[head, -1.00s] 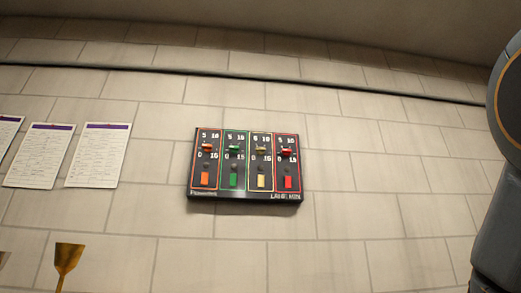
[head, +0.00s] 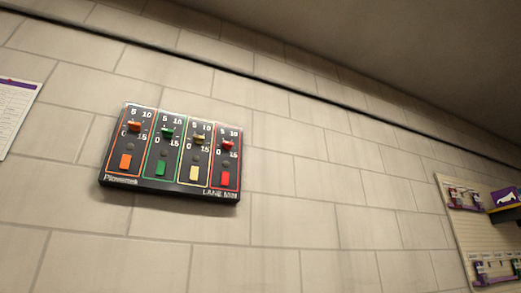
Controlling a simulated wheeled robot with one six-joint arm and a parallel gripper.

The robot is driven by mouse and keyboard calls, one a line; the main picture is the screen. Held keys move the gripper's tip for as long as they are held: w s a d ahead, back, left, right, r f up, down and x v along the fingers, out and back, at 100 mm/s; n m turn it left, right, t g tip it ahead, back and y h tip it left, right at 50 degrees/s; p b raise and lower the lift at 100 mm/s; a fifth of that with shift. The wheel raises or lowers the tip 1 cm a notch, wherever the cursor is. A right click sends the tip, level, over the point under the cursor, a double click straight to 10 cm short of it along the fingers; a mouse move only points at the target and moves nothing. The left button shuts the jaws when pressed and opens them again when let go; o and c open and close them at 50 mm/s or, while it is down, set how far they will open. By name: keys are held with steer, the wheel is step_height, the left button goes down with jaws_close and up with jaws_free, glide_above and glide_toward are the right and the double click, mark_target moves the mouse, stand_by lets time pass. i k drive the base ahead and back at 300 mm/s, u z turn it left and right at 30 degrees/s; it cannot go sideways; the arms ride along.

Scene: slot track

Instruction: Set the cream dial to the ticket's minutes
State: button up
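A dark panel (head: 151,179) hangs on the tiled wall, left of centre in the head view. It has several dials in coloured frames: orange (head: 134,127), green (head: 167,133), cream (head: 200,139) and red (head: 228,146). Each dial has a scale marked 0, 5, 10 and 15 and a coloured block below it, such as the cream block (head: 195,173). The cream dial's exact setting is too small to read. No ticket can be made out for certain. My gripper is not in view.
A printed sheet with a purple header (head: 15,110) is on the wall at the left edge. A pale board (head: 466,225) with small hanging items and a purple box (head: 505,197) stand at the right edge. The wall between panel and board is bare.

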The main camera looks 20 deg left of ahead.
mark_target(199, 139)
steer(key=z, duration=0.65)
steer(key=k, duration=0.9)
steer(key=u, duration=1.1)
steer(key=i, duration=0.55)
